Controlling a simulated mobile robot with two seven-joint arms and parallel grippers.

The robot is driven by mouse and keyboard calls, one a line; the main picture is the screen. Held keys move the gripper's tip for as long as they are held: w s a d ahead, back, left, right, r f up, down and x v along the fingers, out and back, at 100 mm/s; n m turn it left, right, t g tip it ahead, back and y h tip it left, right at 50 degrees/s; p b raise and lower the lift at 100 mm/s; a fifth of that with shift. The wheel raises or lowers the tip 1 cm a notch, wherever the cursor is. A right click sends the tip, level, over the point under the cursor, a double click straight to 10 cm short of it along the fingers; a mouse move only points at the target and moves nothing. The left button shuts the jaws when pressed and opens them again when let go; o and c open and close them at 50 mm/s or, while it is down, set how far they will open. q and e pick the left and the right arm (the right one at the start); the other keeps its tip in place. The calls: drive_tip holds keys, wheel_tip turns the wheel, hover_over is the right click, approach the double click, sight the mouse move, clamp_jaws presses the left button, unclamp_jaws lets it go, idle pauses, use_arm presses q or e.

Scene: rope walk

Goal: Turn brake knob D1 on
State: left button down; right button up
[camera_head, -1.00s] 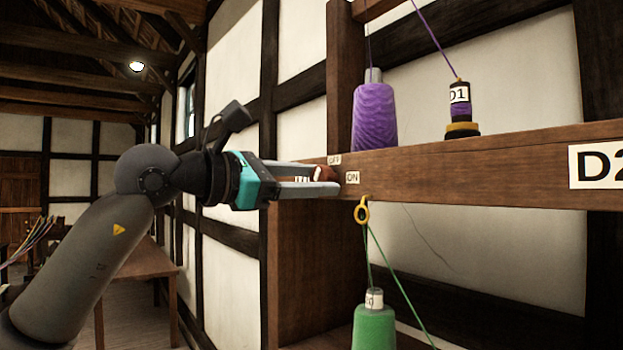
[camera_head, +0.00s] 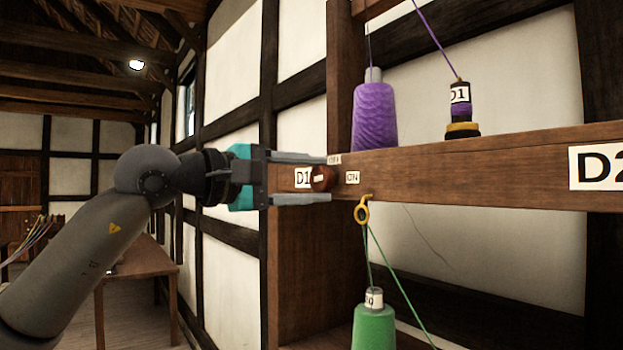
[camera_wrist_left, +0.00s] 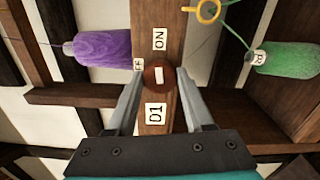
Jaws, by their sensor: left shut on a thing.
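Brake knob D1 (camera_head: 322,178) is a round red-brown knob on the front of the wooden beam, beside a D1 label (camera_head: 302,178). It also shows in the left wrist view (camera_wrist_left: 152,79). Its white mark lies nearly level and points towards the ON label (camera_head: 352,178). The OFF label (camera_head: 334,159) is above, partly covered by a finger. My left gripper (camera_head: 327,178) is shut on the knob, one finger above and one below it. My right gripper is out of view.
A purple spool (camera_head: 375,115) and a small D1 bobbin (camera_head: 460,105) stand on the beam (camera_head: 480,170). A yellow ring (camera_head: 362,211) hangs just right of and below the knob, with green thread running down to a green spool (camera_head: 374,328). A table (camera_head: 140,262) stands behind my arm.

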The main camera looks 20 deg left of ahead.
use_arm(q)
drive_tip(key=shift+m, duration=0.7)
drive_tip(key=shift+c, duration=1.6)
unclamp_jaws()
drive_tip(key=b+v, duration=0.4)
drive_tip(key=v, duration=1.1)
